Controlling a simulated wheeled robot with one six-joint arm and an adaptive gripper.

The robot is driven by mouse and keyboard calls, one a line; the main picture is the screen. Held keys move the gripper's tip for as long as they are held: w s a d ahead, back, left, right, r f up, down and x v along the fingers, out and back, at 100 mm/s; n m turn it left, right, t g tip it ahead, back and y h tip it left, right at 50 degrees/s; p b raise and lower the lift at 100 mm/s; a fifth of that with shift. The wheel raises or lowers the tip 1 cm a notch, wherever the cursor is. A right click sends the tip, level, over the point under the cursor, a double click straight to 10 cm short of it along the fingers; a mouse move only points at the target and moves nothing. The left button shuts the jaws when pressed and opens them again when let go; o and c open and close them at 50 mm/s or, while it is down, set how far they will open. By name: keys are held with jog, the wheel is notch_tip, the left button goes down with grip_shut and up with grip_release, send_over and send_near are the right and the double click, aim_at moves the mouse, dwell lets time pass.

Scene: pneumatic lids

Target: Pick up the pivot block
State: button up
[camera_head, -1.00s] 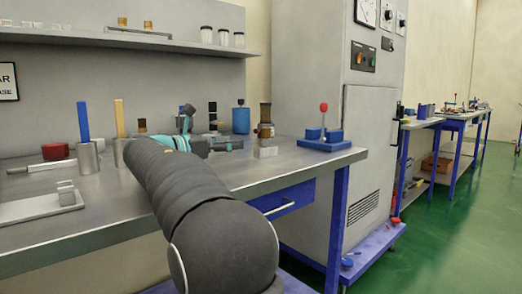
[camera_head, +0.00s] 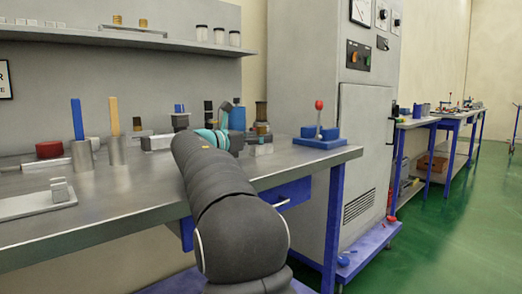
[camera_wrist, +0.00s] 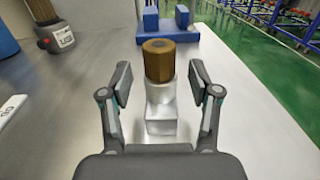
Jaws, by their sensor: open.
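A small silvery block with a round post and a brown cap, which looks like the pivot block (camera_wrist: 161,122), stands on the bench in the wrist view. In the head view the block (camera_head: 262,149) shows just right of my gripper. In the wrist view my gripper (camera_wrist: 161,84) is open, with one finger on each side of the post and a gap on both sides. The fingers touch nothing that I can see. In the head view my arm hides much of the gripper.
A blue fixture with a red-knobbed lever (camera_head: 320,137) stands to the right, near the bench end. A blue bottle (camera_head: 238,117) and a dark brown-topped item (camera_wrist: 55,36) stand close by. Two metal cups with upright bars (camera_head: 117,150) stand left.

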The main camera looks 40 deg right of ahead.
jog(key=shift+d, duration=0.55)
grip_shut()
jog(key=shift+r, duration=0.15)
